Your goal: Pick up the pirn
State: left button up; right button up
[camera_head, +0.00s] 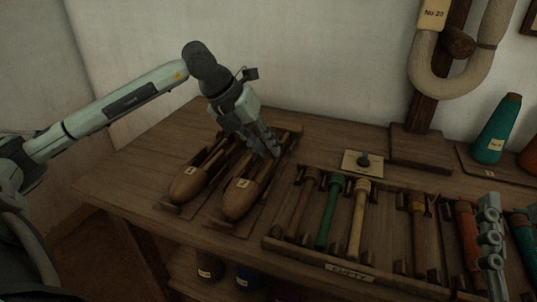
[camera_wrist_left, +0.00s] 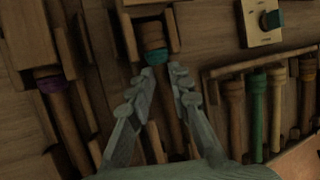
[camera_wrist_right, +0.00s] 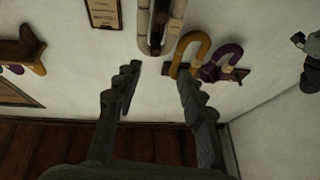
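My left gripper (camera_head: 268,150) points down over the right one of two wooden shuttles (camera_head: 243,192). In the left wrist view its fingers (camera_wrist_left: 163,72) are apart. A pirn with a teal band (camera_wrist_left: 152,42) lies in that shuttle, just ahead of the fingertips, and its dark shaft runs back between the fingers. Contact is not visible. A purple-banded pirn (camera_wrist_left: 50,82) lies in the left shuttle (camera_head: 190,183). Several other pirns, including a green one (camera_head: 328,212), lie in a wooden tray. My right gripper (camera_wrist_right: 158,75) is open and empty in its wrist view, facing the wall.
The wooden tray (camera_head: 345,272) takes up the front right of the table. A small card with a teal knob (camera_head: 363,162) lies behind it. A teal cone (camera_head: 497,130) and a post with a hanging yarn hank (camera_head: 428,75) stand at the back right.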

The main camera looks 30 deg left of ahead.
pick_arm(q)
jog(key=shift+f, duration=0.1)
grip_shut()
